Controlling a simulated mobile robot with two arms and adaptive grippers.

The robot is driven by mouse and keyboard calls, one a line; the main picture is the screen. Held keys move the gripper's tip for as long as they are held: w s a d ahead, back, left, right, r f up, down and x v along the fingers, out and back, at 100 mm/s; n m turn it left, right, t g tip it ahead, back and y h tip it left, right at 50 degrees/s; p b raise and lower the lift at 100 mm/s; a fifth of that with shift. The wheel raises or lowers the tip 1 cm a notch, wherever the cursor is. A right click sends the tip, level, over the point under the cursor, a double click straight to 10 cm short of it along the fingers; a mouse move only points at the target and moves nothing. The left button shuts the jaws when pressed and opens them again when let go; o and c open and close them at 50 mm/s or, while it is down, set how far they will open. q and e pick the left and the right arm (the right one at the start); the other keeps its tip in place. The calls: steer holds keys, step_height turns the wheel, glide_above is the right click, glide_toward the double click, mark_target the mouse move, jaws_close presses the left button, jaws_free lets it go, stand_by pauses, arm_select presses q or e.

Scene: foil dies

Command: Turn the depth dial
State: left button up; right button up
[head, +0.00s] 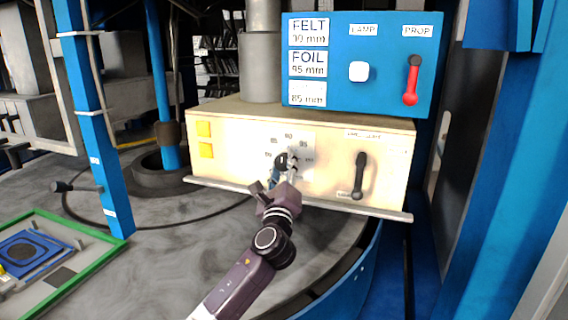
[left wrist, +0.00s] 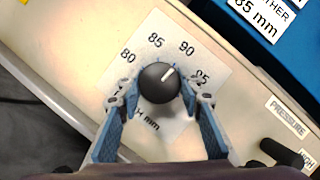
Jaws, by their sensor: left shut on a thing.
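The depth dial is a round black knob (left wrist: 160,83) with a white pointer line, on a white scale plate (left wrist: 150,50) marked 80, 85, 90 and 95 mm. In the left wrist view its pointer aims up and right, between 90 and 95. In the head view the dial is mostly hidden behind my left gripper (head: 285,168), on the front of a cream box (head: 230,165). My left gripper (left wrist: 157,100) has its blue-padded fingers on either side of the knob, shut on it. My right gripper is in neither view.
A black lever (head: 359,176) labelled PRESSURE is right of the dial. A blue panel (head: 390,60) above has FELT, FOIL and 85 mm cards, a white LAMP button (head: 359,71) and a red PROP lever (head: 411,82). A metal ledge (head: 300,199) runs below the box.

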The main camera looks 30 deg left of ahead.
arm_select(q)
steer(key=shift+n, duration=0.4)
steer(key=shift+r, duration=0.1)
steer(key=o, duration=1.2)
steer(key=shift+c, duration=0.2)
steer(key=v, duration=1.2)
steer(key=shift+d+r, duration=0.1)
